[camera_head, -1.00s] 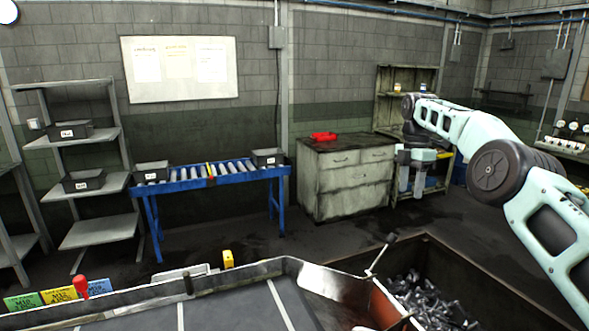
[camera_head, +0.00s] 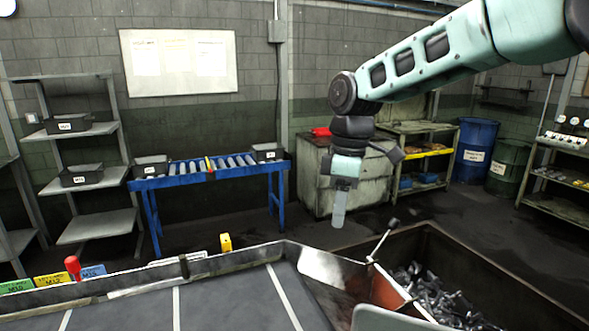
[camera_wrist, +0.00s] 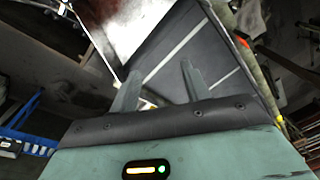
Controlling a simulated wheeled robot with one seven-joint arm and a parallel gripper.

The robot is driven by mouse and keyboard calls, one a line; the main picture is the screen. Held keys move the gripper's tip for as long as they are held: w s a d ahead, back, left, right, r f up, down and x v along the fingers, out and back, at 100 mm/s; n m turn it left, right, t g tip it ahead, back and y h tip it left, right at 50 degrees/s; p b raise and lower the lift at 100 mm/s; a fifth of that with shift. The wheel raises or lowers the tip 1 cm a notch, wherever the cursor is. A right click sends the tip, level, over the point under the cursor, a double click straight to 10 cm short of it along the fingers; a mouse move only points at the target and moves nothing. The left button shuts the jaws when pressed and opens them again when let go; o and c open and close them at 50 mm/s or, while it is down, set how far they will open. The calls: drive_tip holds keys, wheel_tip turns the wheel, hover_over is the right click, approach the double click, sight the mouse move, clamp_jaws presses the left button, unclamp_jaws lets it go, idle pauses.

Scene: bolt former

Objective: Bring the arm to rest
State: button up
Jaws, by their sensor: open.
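My arm reaches in from the upper right of the head view and bends downward at a dark joint. My gripper (camera_head: 340,205) hangs below it, pointing down, in front of the worn cabinet (camera_head: 312,180). In the head view its fingers overlap, seen from the side. In the wrist view both fingers of my gripper (camera_wrist: 158,85) stand apart with nothing between them, so it is open and empty. Beyond the fingers, the wrist view shows the grey tray surface (camera_wrist: 180,40) with white lines.
The lined grey tray (camera_head: 225,300) spans the front. A bin of metal bolts (camera_head: 435,290) lies at the lower right. A blue roller conveyor (camera_head: 205,178), a shelf rack (camera_head: 90,145), and blue (camera_head: 475,150) and green (camera_head: 507,165) drums stand behind. Open floor lies between.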

drive_tip(key=s+d+f+m+b, duration=0.1)
drive_tip(key=s+f, duration=0.3)
drive_tip(key=s, duration=0.6)
drive_tip(key=s+d+f+m+b, duration=0.1)
drive_tip(key=s+f+m, duration=0.3)
drive_tip(key=s, duration=0.6)
drive_tip(key=s+d+f+m+b, duration=0.2)
drive_tip(key=s+d+f, duration=0.1)
drive_tip(key=s, duration=0.7)
drive_tip(key=shift+d+f+m+t, duration=0.25)
drive_tip(key=shift+f+m+t, duration=0.15)
drive_tip(key=shift+f, duration=0.2)
